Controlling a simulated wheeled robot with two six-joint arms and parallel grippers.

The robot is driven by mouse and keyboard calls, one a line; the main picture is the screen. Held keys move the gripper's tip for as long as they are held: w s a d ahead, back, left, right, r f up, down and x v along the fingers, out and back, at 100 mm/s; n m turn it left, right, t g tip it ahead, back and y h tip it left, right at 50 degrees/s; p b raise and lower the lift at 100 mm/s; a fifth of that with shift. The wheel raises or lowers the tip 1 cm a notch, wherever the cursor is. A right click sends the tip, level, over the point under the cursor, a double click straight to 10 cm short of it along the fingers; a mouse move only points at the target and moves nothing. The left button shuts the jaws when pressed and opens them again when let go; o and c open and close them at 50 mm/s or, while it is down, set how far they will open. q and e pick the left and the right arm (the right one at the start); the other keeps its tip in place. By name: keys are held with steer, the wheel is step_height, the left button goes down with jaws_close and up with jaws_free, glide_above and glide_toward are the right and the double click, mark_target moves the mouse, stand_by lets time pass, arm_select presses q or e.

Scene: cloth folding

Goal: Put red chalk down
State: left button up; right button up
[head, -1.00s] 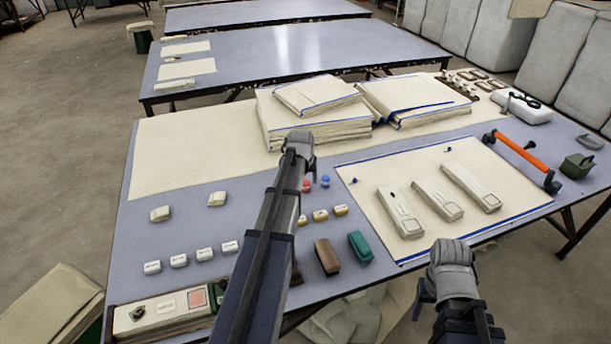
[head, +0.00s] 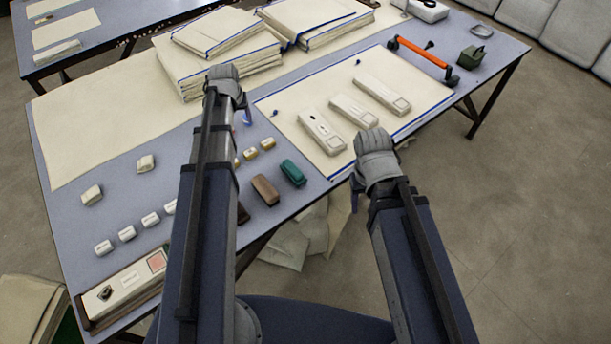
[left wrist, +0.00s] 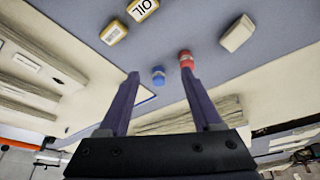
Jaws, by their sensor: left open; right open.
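In the left wrist view, the red chalk (left wrist: 186,58) stands on the blue-grey tabletop, in line with the tip of the right-hand finger. A blue chalk (left wrist: 158,76) shows between the two fingertips. My left gripper (left wrist: 160,74) is open, and nothing is visibly held. I cannot tell whether a finger touches the red chalk. In the head view my left gripper (head: 241,108) is over the table, and its hand and arm hide most of the chalk area. My right gripper (head: 358,188) is open and empty at the table's front edge.
Small yellow-banded blocks (head: 251,153), a brown block (head: 265,190) and a green block (head: 293,172) lie right of my left arm. White blocks (head: 127,233) lie left. Stacked cloths (head: 215,65) stand behind. A cream cloth (head: 290,105) holds three pale devices.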

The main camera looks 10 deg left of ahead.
arm_select(q)
steer(key=s+d+m, duration=0.1)
steer(key=s+d, duration=0.2)
steer(key=d, duration=0.3)
steer(key=s+d+m+g, duration=0.1)
steer(key=s+d, duration=0.3)
steer(key=d, duration=0.3)
steer(key=s+d+f+m+g, duration=0.1)
steer(key=s+d+m, duration=0.1)
steer(key=d, duration=0.4)
steer(key=shift+s+d+h, duration=0.3)
steer(key=shift+s+d, duration=0.05)
steer(key=shift+s, duration=0.3)
steer(key=s+d+m+g, duration=0.1)
steer(key=s+d+m, duration=0.2)
steer(key=s+d, duration=0.7)
steer(key=shift+s+g, duration=0.4)
steer(key=shift+s, duration=0.5)
step_height(320, 180, up, 3)
steer(key=p, duration=0.2)
steer(key=shift+f+p, duration=0.2)
steer(key=shift+p, duration=0.15)
steer(key=shift+o, duration=0.4)
